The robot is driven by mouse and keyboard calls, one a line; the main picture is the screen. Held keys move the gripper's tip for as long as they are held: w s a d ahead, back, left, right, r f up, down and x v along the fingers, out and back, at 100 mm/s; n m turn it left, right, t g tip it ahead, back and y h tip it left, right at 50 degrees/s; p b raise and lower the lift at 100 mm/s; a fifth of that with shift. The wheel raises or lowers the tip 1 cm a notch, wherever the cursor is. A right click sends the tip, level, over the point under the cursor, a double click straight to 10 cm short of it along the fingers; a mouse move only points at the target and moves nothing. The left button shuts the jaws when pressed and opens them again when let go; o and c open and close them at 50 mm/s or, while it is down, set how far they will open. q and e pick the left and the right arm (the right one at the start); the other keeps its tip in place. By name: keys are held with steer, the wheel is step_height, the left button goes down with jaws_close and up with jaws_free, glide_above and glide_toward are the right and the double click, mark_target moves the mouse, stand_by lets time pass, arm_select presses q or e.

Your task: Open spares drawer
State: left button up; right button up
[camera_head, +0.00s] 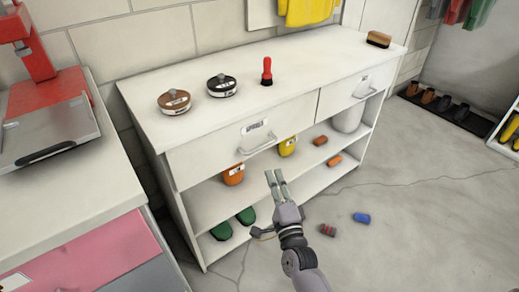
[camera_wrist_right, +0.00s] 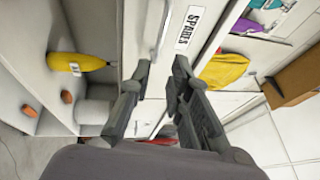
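The spares drawer (camera_head: 220,142) is the left, wider drawer of the white cabinet, and its front looks closed. Its bar handle (camera_head: 258,145) sits below a label. In the right wrist view the label (camera_wrist_right: 188,27) reads SPARES, and the handle (camera_wrist_right: 162,30) is beside it. My right gripper (camera_head: 275,177) is in front of the cabinet, below the handle in the head view and apart from it. In the right wrist view the fingers (camera_wrist_right: 162,66) are open with nothing between them, pointing towards the handle and label. My left gripper is not in view.
A second drawer (camera_head: 345,95) is to the right. Tins (camera_head: 174,101), a red-handled tool (camera_head: 267,71) and a brush (camera_head: 378,39) stand on the cabinet top (camera_head: 310,60). A blue object (camera_head: 361,217) lies on the floor. A workbench (camera_head: 60,185) stands left.

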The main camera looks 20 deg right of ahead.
mark_target(263, 145)
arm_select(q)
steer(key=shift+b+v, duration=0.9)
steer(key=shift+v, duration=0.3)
arm_select(e)
steer(key=shift+w+d+r, duration=0.1)
steer(key=shift+w+r, duration=0.25)
steer(key=shift+w, duration=1.8)
steer(key=shift+w+d+r, duration=0.1)
steer(key=shift+w+r, duration=0.25)
steer(key=shift+w, duration=1.75)
steer(key=shift+w+d+r, duration=0.1)
steer(key=shift+w+r, duration=0.25)
steer(key=shift+w, duration=1.8)
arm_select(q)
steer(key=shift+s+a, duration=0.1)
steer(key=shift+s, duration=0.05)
arm_select(e)
steer(key=shift+c, duration=0.4)
jaws_close()
